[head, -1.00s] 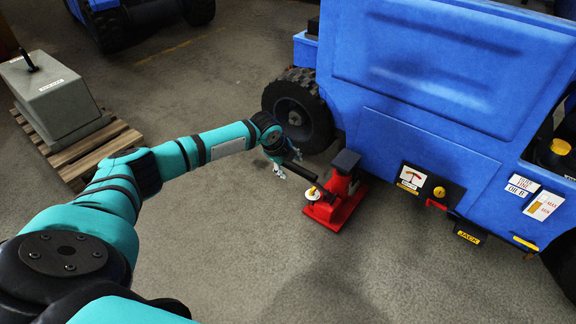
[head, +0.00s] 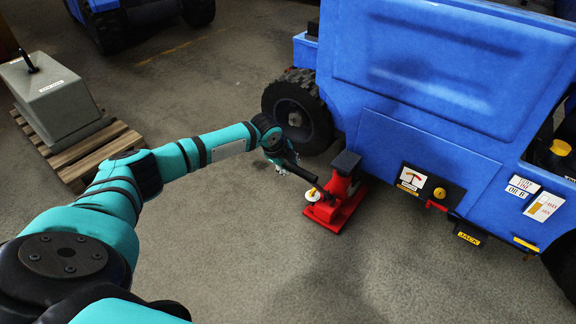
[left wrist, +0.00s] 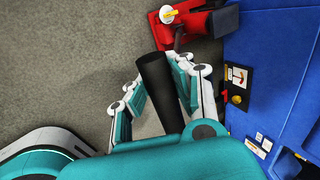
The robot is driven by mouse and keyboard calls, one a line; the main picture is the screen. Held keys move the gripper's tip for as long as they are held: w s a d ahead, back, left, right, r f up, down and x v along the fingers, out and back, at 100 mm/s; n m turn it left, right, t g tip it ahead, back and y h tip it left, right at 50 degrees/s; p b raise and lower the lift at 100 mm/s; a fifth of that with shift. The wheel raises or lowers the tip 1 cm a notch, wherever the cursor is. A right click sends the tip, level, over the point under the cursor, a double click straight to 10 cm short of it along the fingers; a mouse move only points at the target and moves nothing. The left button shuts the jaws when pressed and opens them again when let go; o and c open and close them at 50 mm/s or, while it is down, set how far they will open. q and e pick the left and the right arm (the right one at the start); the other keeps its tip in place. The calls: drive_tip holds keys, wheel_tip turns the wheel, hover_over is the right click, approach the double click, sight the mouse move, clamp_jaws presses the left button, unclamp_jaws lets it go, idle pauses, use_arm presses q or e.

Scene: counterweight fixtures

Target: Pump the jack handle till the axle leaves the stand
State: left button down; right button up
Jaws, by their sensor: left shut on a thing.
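The red jack (head: 335,208) stands on the floor beside the blue vehicle (head: 420,140), with a black block (head: 346,162) at its vehicle side. Its black handle (head: 303,174) slants up toward my left gripper (head: 284,167). In the left wrist view the handle (left wrist: 160,85) lies between the two fingers of my left gripper (left wrist: 170,85), which is shut on it. A white round knob with a yellow part (head: 313,193) sits on the jack. The axle and the stand cannot be made out under the body. My right gripper is not in view.
A black wheel (head: 298,112) stands just behind the jack. A gauge panel (head: 412,180) and a yellow JACK label (head: 468,237) are on the vehicle's side. A grey weight (head: 50,95) rests on a wooden pallet (head: 95,150) at left. The floor in front is clear.

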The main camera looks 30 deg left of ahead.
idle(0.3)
use_arm(q)
drive_tip(key=shift+s+f, duration=0.2)
drive_tip(key=s+f+t, duration=0.2)
drive_tip(key=s+f, duration=0.5)
drive_tip(key=s, duration=0.1)
drive_tip(key=shift+s+a+f+t, duration=0.2)
drive_tip(key=shift+a+t, duration=0.2)
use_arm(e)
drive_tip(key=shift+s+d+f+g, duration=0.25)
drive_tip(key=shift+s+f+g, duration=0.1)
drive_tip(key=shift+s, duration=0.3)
